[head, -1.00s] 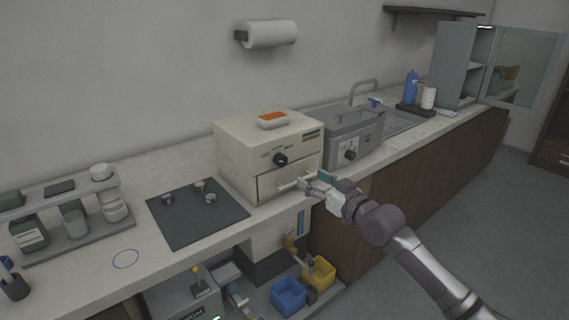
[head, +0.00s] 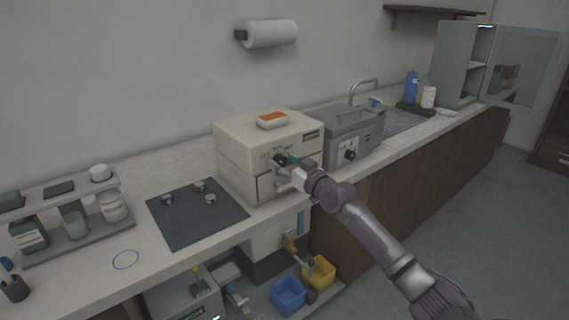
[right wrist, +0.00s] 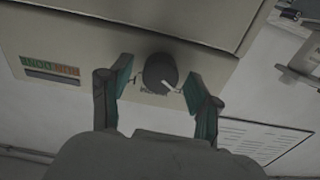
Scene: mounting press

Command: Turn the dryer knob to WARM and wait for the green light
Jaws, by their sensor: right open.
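The dryer is a cream box (head: 235,160) on the counter with a dark round knob (head: 279,159) on its front. In the right wrist view the knob (right wrist: 160,72) has a white pointer mark toward the lower right; the lettering around it is too small to read. My right gripper (head: 284,166) is at the dryer's front. In the right wrist view its fingers (right wrist: 156,92) are open, one on each side of the knob, with gaps showing. A small display panel (right wrist: 50,70) with coloured lettering is on the dryer front; I cannot make out a lit green light. My left gripper is not in view.
A grey lidded bath (head: 350,135) with its own knob stands right of the dryer. A dark mat (head: 190,225) with small pieces lies to the left. An orange-topped item (head: 272,119) rests on the dryer. Blue (head: 288,292) and yellow (head: 320,272) bins sit below.

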